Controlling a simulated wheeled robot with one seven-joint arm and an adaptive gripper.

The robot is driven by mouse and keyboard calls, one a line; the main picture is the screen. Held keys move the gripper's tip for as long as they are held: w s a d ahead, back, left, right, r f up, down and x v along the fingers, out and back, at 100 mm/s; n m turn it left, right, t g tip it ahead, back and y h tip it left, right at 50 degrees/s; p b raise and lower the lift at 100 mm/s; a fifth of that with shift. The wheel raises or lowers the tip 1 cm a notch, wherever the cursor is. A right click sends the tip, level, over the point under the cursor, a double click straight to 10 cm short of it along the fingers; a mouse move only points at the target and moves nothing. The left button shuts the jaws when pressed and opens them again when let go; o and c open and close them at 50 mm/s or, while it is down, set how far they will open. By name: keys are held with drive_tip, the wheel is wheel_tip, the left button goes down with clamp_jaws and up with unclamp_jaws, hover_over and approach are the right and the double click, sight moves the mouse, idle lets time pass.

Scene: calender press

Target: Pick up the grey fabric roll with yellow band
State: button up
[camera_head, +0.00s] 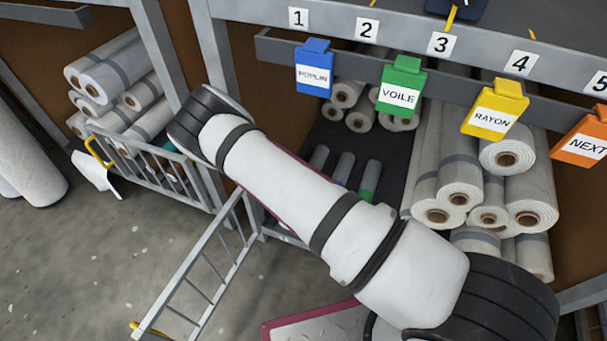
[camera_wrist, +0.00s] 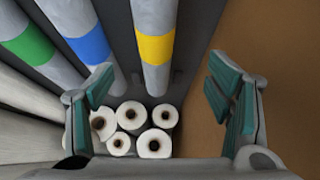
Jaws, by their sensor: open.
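In the wrist view, the grey fabric roll with yellow band (camera_wrist: 155,45) runs from the top edge down toward the middle, its band clearly in sight. My gripper (camera_wrist: 158,88) is open and empty, with one finger on each side of the picture. The yellow-banded roll's lower end lies between the fingers in the picture, nearer the left one; I see no contact. To its left lie a grey roll with a blue band (camera_wrist: 85,40) and one with a green band (camera_wrist: 30,45). In the head view my arm hides the gripper, and no yellow band shows.
White rolls (camera_wrist: 130,118) show their ends below the banded rolls. A brown panel (camera_wrist: 270,45) fills the right. In the head view, a blue POPLIN tag (camera_head: 314,66), a green VOILE tag (camera_head: 401,86) and more tags hang on the rack rail. An open barred gate (camera_head: 200,275) stands in front.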

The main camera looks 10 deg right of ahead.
drive_tip(key=b+x, duration=0.3)
drive_tip(key=x, duration=0.5)
drive_tip(key=shift+w+d+f, duration=0.1)
drive_tip(key=shift+d+f, duration=0.05)
drive_tip(key=shift+f, duration=0.05)
drive_tip(key=shift+d+b+x, duration=0.1)
drive_tip(key=shift+b+x, duration=0.75)
drive_tip(key=shift+x, duration=0.45)
drive_tip(key=shift+d+b+x, duration=0.15)
drive_tip(key=shift+b+x, duration=0.7)
drive_tip(key=shift+x, duration=0.45)
drive_tip(key=c, duration=1.6)
